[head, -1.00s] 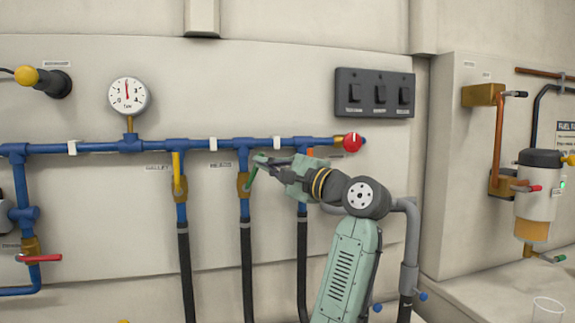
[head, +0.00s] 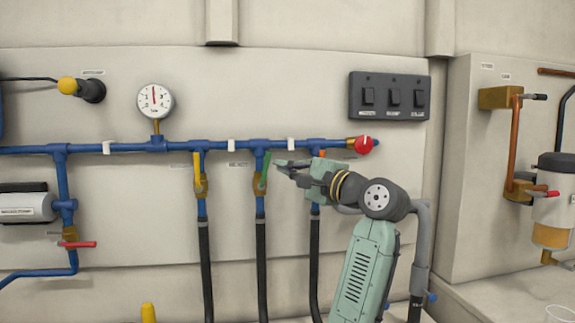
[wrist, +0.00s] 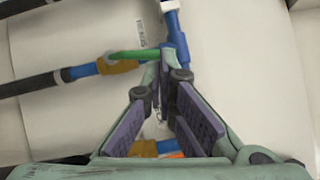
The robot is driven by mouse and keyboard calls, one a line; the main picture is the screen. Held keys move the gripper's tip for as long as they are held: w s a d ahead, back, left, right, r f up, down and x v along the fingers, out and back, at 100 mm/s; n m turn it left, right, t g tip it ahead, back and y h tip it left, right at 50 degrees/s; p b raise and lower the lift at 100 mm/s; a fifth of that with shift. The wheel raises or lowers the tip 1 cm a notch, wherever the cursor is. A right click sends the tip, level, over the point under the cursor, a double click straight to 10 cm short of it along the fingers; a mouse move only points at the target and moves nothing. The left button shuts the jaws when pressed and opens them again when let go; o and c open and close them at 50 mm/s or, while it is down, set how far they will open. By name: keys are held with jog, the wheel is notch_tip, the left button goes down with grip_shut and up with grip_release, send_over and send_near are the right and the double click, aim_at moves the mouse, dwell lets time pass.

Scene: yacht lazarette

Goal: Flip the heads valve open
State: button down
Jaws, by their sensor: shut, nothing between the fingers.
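The heads valve (head: 259,184) is a brass body on the middle down-pipe, beside a small label. Its green lever (head: 265,170) stands nearly upright, roughly in line with the pipe and tilted slightly right at the top. In the wrist view the green lever (wrist: 133,55) lies along the brass body (wrist: 119,67), just beyond my fingertips. My gripper (head: 279,167) is shut and empty, just right of the lever. The shut fingertips also show in the wrist view (wrist: 168,75), close to the lever's end; I cannot tell whether they touch.
A yellow-levered valve (head: 200,182) is on the pipe to the left. A third pipe with an orange lever (head: 322,154) is partly behind my gripper. The blue manifold (head: 180,146) runs above, with a red knob (head: 363,145) at its right end. A switch panel (head: 390,96) is higher right.

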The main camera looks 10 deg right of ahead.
jog(key=b+v, duration=0.3)
jog(key=v, duration=0.7)
jog(key=shift+f+b, duration=0.15)
jog(key=shift+b, duration=0.15)
